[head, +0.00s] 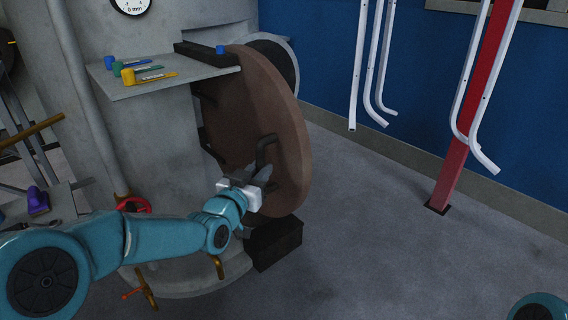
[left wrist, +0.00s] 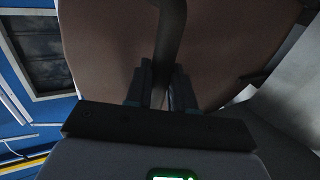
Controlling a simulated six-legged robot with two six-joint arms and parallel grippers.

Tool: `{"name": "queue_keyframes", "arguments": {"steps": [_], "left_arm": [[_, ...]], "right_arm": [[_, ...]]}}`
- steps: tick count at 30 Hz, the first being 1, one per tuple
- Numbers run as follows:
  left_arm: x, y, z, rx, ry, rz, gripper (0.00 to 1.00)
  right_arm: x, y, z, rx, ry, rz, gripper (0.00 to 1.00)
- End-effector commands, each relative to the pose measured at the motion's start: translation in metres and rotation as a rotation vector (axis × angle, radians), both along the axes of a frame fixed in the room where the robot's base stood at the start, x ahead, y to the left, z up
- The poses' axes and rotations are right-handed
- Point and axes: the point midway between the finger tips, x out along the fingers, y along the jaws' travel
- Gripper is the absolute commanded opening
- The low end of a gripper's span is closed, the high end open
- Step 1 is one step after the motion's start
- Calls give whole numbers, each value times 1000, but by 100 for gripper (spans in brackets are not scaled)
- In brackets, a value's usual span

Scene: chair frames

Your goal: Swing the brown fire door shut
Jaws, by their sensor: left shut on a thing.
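The brown fire door (head: 262,115) is a thick round disc on the front of a grey cylindrical furnace body (head: 150,140). It stands swung out at an angle, with a gap at its left side. A dark bent handle (head: 265,150) sticks out of its face. My left gripper (head: 262,176) is at the handle, its fingers shut on it. In the left wrist view the fingers (left wrist: 163,90) close around the dark handle bar (left wrist: 170,40) in front of the brown door face (left wrist: 110,50). My right gripper is not in view; only a bit of teal arm shows at the lower right.
A grey shelf (head: 120,85) with coloured-handled tools juts out left of the door. A black box (head: 275,243) sits below the door. White bent tubes (head: 480,90) hang by a red post (head: 470,120) at right. The floor between is clear.

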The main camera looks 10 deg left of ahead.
Motion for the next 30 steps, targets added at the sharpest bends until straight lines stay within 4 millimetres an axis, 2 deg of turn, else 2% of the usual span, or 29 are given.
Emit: {"name": "queue_keyframes", "arguments": {"steps": [18,29,30], "left_arm": [[50,-43,0,-2,1,6,0],[54,-49,-1,0,3,4,0],[54,-49,-1,0,3,4,33]], "right_arm": [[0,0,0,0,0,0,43],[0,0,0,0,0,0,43],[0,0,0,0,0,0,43]]}}
